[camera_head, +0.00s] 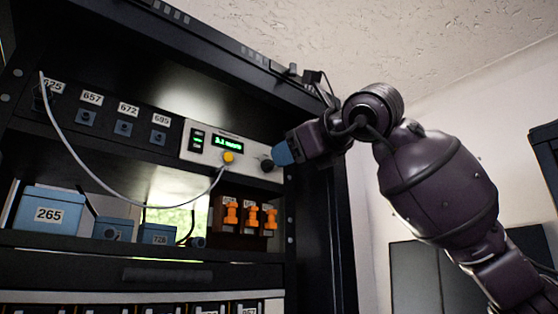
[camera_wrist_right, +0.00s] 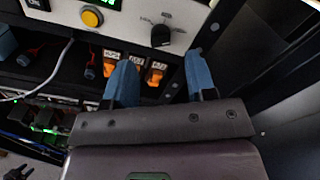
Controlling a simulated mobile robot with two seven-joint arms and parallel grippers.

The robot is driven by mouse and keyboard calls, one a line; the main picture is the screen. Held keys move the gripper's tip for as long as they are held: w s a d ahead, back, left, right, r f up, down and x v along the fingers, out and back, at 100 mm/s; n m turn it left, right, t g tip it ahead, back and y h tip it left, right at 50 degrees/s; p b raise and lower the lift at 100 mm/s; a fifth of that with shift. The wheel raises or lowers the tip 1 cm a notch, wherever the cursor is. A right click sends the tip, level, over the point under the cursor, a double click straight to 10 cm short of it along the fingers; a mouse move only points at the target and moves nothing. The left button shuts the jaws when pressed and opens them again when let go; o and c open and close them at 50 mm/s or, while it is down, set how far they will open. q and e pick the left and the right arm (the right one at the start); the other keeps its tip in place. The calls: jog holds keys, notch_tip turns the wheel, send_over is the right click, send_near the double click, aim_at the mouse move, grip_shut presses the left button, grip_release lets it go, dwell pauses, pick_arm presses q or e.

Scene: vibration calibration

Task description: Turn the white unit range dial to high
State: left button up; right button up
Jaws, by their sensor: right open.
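The white unit (camera_head: 208,152) sits on the upper shelf of the black rack, with a lit green display (camera_head: 229,144) and a yellow button (camera_head: 228,157). Its black dial (camera_head: 266,165) is at the right end of its face. In the right wrist view the dial (camera_wrist_right: 160,36) shows whole, with marks on the white panel beside it. My right gripper (camera_head: 281,155) has blue fingertips and is right by the dial in the head view. In the right wrist view its two fingers (camera_wrist_right: 158,72) are apart with nothing between them, pointing toward the dial. My left gripper is not in view.
A white cable (camera_head: 100,184) hangs from the upper left to the unit. Orange switches (camera_head: 250,216) and blue bins (camera_head: 48,211) sit below. The rack's right post (camera_head: 328,235) stands close to my right arm. Open room lies right of the rack.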

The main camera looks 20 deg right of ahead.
jog(key=shift+v, duration=2.7)
